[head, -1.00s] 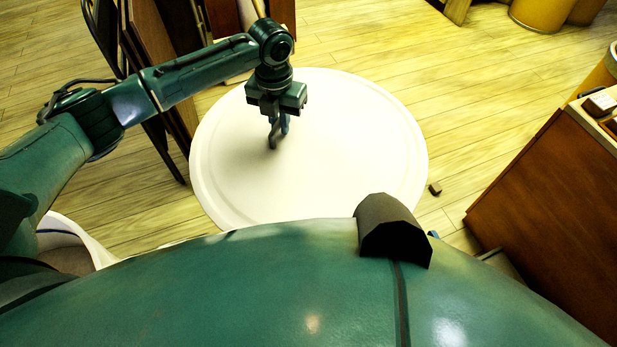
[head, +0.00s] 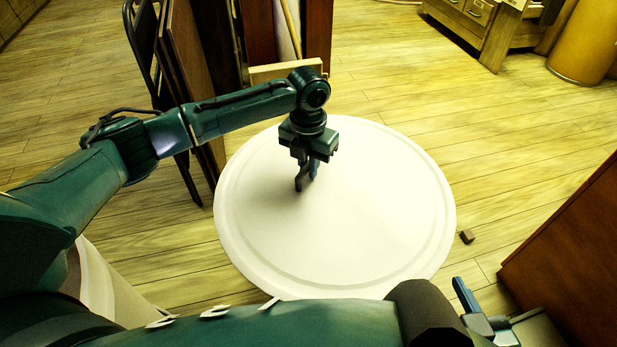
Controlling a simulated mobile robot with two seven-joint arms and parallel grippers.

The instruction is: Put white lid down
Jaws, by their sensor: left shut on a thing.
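The white lid (head: 400,220) is a large round disc with a raised ring near its rim, in the middle of the head view. It looks about level. I cannot tell whether it rests on the floor or hangs a little above it. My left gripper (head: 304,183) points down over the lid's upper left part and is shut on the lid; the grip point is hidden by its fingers. My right gripper (head: 480,312) shows only in part at the bottom right, beside my body, and its jaw opening is unclear.
A folding chair (head: 143,45) and leaning brown boards (head: 187,70) stand close behind the lid at left. A small brown block (head: 467,236) lies right of the lid. A brown cabinet (head: 570,250) stands at right. Plank floor (head: 440,110) is clear behind the lid.

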